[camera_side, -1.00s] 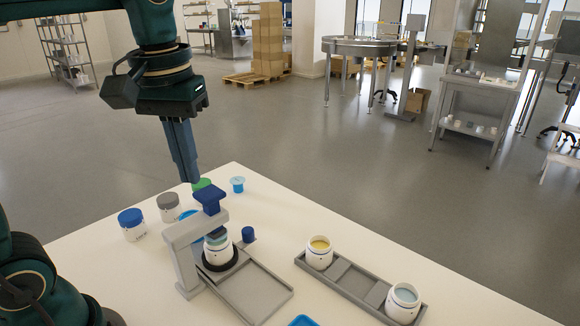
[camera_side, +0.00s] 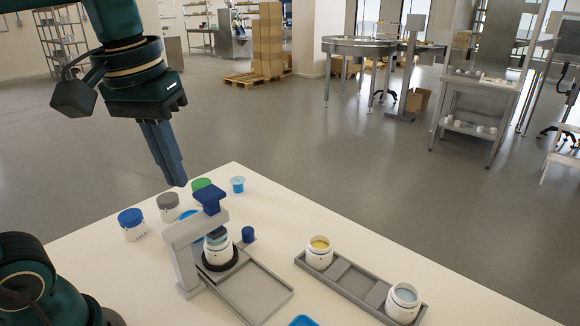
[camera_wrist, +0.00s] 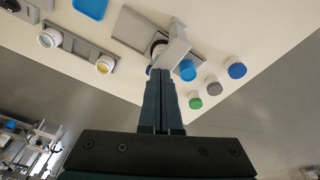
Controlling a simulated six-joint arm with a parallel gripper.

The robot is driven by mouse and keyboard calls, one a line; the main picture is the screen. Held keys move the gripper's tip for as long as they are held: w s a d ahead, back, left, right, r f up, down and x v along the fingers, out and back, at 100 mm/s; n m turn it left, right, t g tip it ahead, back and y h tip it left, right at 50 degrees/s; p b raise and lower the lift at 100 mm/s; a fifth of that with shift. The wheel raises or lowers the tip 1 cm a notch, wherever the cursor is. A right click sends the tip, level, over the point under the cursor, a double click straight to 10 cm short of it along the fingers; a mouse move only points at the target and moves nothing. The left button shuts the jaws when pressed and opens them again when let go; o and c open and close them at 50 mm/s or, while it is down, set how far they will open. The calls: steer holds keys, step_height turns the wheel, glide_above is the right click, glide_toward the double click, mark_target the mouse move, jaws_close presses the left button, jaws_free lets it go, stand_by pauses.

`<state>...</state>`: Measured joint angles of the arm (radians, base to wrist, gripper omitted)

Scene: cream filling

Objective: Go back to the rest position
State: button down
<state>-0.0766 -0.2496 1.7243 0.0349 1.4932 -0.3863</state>
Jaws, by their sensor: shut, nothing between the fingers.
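My gripper (camera_side: 176,182) is shut and empty, pointing down in the air above the far left part of the white table. It also shows in the wrist view (camera_wrist: 164,74), where its fingers lie together and partly cover the filling stand. The grey filling stand (camera_side: 181,240) with its blue top (camera_side: 210,198) is to the right of and below my gripper in the side view. A white jar (camera_side: 218,250) sits in the stand's black ring. My gripper looks apart from all of these.
A grey tray (camera_side: 344,283) at right holds two open white jars (camera_side: 319,253). The air around my gripper looks free.

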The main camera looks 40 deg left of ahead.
steer(key=s+d+f+m+t, duration=0.2)
steer(key=s+f+m+t, duration=0.1)
steer(key=f+m, duration=0.2)
steer(key=shift+s+d+f+t+h, duration=0.15)
steer(key=shift+s+f+t+h, duration=0.2)
steer(key=shift+f, duration=0.8)
